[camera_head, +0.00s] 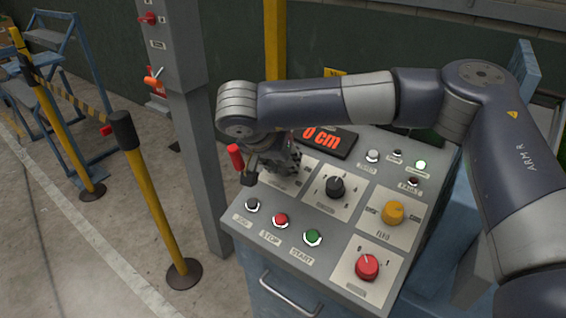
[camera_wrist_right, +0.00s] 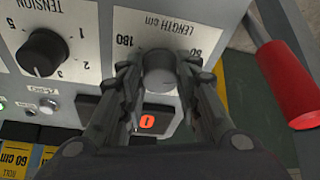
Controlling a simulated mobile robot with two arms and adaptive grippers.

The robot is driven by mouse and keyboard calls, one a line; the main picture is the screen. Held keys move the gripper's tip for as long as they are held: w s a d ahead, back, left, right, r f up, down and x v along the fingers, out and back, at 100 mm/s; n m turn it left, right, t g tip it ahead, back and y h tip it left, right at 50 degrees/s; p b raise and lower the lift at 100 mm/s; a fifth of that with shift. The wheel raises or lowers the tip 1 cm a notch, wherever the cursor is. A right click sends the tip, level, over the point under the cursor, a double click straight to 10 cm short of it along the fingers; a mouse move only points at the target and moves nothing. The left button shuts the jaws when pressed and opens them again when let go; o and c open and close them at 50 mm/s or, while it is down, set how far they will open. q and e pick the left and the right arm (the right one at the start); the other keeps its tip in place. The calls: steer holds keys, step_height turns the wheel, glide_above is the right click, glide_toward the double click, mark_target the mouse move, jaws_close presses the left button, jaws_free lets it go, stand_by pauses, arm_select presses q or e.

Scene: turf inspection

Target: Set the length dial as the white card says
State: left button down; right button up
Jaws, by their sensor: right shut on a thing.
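The length dial (camera_wrist_right: 160,66) is a round grey knob under the label "LENGTH cm" in the right wrist view, with 180 printed on one side. My right gripper (camera_wrist_right: 160,78) is shut on it, one finger on each side. In the head view my right gripper (camera_head: 284,163) is low over the back left of the panel, and it hides the dial. The dial's pointer is hard to make out. The display (camera_head: 322,141) reads "0 cm" in orange, its left end covered by my arm. I cannot make out a white card. My left gripper is not in view.
The console (camera_head: 340,225) also carries a black tension knob (camera_head: 335,188), a yellow knob (camera_head: 393,212), a red knob (camera_head: 367,266) and several buttons. A red-handled lever (camera_head: 235,158) stands close left of my gripper. A grey post (camera_head: 195,130) rises behind it.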

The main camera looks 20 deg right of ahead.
steer(key=shift+d+n+y, duration=0.1)
steer(key=shift+n+y, duration=0.5)
steer(key=shift+n, duration=1.7)
steer(key=shift+s, duration=0.1)
steer(key=o, duration=1.1)
steer(key=shift+c, duration=0.2)
steer(key=shift+r, duration=0.1)
steer(key=v, duration=1.1)
steer(key=shift+s+r, duration=0.2)
steer(key=shift+s, duration=0.2)
